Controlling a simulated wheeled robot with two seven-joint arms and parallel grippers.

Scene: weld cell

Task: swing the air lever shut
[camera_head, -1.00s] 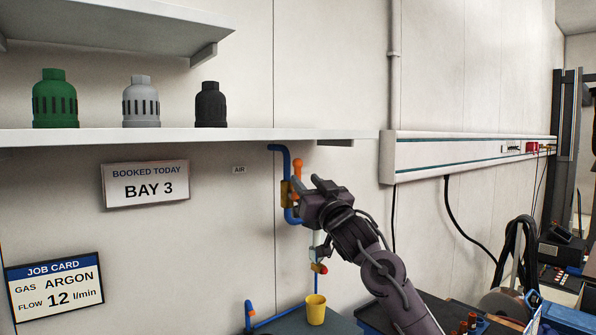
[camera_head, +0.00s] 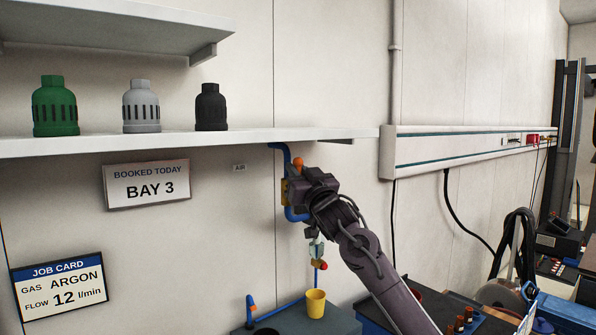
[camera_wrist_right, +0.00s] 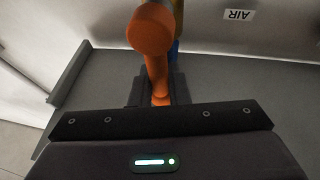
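The air lever is an orange handle with a rounded knob (camera_head: 298,162), standing upright on the blue air pipe under the shelf. My right gripper (camera_head: 301,187) is at the lever, just below the knob, and hides its lower part. In the right wrist view the lever (camera_wrist_right: 152,38) runs down between the two dark fingers (camera_wrist_right: 159,92), which sit close on both sides of its stem with no clear gap. A brass valve body (camera_head: 285,191) shows partly behind the gripper. My left gripper is not in view.
The shelf (camera_head: 200,142) with green, grey and black caps is just above the lever. An AIR label (camera_head: 239,168) is left of it. A small fitting (camera_head: 317,250) hangs below, over a yellow cup (camera_head: 316,303). A white wall trunking (camera_head: 450,145) is at right.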

